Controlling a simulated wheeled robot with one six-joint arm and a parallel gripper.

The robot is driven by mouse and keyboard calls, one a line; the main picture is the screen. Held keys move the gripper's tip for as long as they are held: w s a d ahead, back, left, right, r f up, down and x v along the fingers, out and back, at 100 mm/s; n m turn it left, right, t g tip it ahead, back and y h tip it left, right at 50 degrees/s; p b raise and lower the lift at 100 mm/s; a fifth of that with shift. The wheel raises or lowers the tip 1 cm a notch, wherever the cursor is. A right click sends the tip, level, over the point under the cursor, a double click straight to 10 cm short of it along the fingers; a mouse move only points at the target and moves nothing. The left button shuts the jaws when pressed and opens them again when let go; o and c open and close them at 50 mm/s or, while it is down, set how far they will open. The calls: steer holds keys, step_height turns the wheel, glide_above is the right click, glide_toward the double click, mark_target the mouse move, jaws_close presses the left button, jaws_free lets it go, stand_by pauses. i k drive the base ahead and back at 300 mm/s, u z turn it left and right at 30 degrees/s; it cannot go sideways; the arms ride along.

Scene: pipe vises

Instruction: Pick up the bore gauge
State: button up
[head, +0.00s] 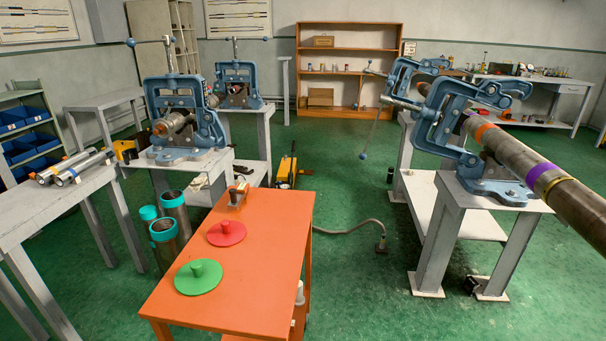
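No thing in view can be surely told as the bore gauge. On the orange table (258,268) lie a green disc with an upright knob (199,279) near the front and a red disc with an upright knob (226,235) behind it. A small metal piece with orange parts (237,196) sits at the table's back edge; its details are too small to read. The discs lie flat and apart from each other. My gripper is not in view.
Blue vises stand on grey stands at left (182,118) and right (470,140); the right ones hold a long banded pipe (530,168). Teal-rimmed canisters (167,240) stand left of the orange table. A hose (350,227) lies on the green floor, mostly clear at right.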

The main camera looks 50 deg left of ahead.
mark_target(238, 193)
steer(key=u, duration=0.35)
steer(key=i, duration=1.75)
steer(key=u, duration=1.65)
steer(key=i, duration=0.9)
steer(key=u, duration=1.3)
steer(key=i, duration=0.6)
steer(key=u, duration=0.2)
